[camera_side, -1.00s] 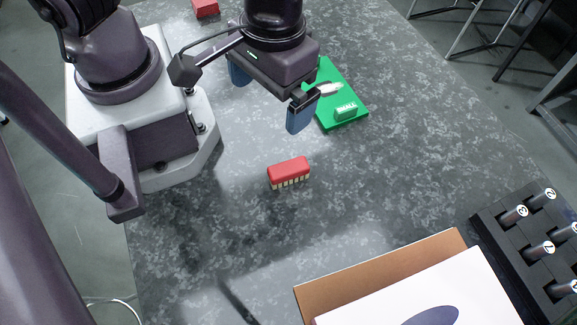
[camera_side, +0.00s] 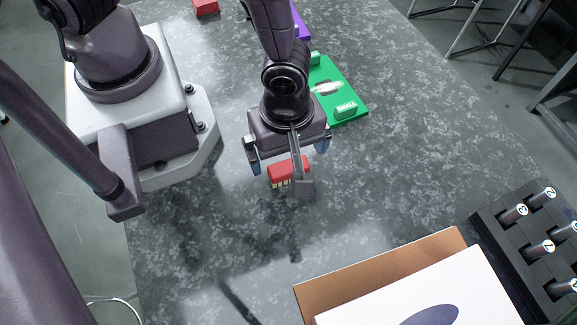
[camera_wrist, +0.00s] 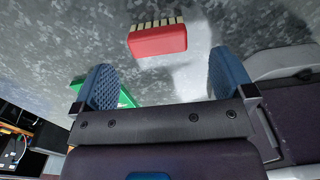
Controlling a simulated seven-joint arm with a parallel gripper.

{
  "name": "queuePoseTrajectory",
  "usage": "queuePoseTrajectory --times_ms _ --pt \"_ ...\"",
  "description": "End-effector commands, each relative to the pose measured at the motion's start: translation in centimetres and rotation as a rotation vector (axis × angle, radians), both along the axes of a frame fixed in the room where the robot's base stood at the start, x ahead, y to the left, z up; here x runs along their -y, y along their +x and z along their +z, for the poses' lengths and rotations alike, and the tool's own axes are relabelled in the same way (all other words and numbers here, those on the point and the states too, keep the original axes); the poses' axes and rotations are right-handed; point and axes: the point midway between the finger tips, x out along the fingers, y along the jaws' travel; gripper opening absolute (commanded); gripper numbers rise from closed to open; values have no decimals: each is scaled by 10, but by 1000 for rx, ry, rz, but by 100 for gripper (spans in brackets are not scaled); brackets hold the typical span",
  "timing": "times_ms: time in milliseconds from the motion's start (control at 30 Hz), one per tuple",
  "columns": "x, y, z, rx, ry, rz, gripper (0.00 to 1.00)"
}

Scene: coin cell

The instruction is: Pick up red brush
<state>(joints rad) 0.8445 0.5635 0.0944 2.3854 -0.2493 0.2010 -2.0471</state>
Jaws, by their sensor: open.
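The red brush (camera_side: 283,171) lies on the dark speckled table, bristle side toward the front of the side view. It is a red block with pale bristles, partly hidden by my wrist camera arm. In the wrist view the brush (camera_wrist: 158,39) shows whole, beyond my fingertips and roughly between their lines. My gripper (camera_side: 288,156) is open and empty, its blue-padded fingers spread left and right above the brush. In the wrist view my gripper (camera_wrist: 164,85) also shows both fingers wide apart, not touching the brush.
A green tray (camera_side: 350,92) labelled SMALL lies behind and right of my gripper, with a purple piece (camera_side: 300,22) farther back. A red block (camera_side: 205,7) sits at the far edge. A brown-and-white box (camera_side: 385,270) and a black rack (camera_side: 490,222) with numbered cylinders stand at front right.

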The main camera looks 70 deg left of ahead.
Motion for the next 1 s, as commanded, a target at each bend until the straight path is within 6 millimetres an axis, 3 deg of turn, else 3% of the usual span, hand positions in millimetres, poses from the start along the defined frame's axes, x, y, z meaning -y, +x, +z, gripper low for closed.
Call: queuePoseTrajectory --times_ms 267,600,900,933,1000 --pt "-1 0 -19 -2 1 0 100" --pt "0 3 -61 -3 1 -2 100" --pt "1 3 -66 0 -1 -1 100" --pt "1 3 -66 0 -1 -1 98" --pt "1 3 -66 0 -1 -1 82"
